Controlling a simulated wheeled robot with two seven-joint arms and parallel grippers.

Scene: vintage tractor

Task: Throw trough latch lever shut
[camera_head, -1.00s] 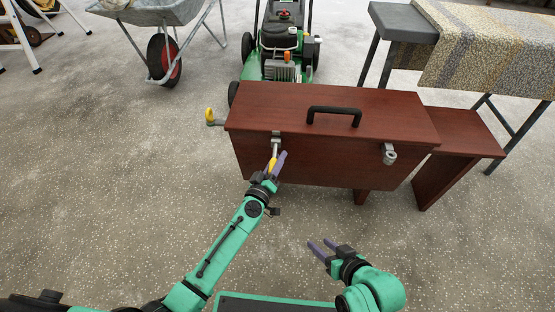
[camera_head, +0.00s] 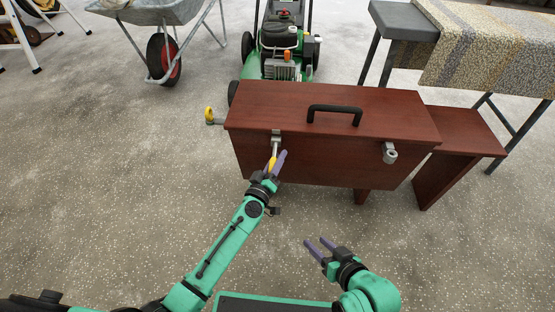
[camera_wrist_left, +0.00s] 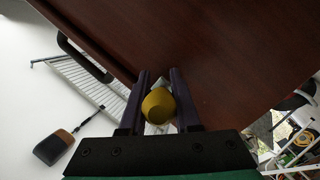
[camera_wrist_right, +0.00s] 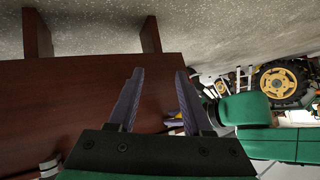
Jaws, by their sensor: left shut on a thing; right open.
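The trough (camera_head: 330,160) is a reddish-brown wooden box with a black handle (camera_head: 335,113) on its lid. The latch lever (camera_head: 272,162) hangs down the front face at the left, a metal arm with a yellow tip. My left gripper (camera_head: 277,165) is shut on the lever's yellow tip, which shows between the fingers in the left wrist view (camera_wrist_left: 158,106). A metal catch (camera_head: 389,153) sits at the front right of the box. My right gripper (camera_head: 318,248) is open and empty, low in front of the box. The right wrist view shows its fingers apart (camera_wrist_right: 155,100).
A yellow-tipped metal part (camera_head: 210,115) sticks out at the box's left end. A wooden bench (camera_head: 465,135) stands at the right. Behind are a green mower (camera_head: 283,60), a wheelbarrow (camera_head: 165,12) and a cloth-covered table (camera_head: 490,60). The floor in front is clear.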

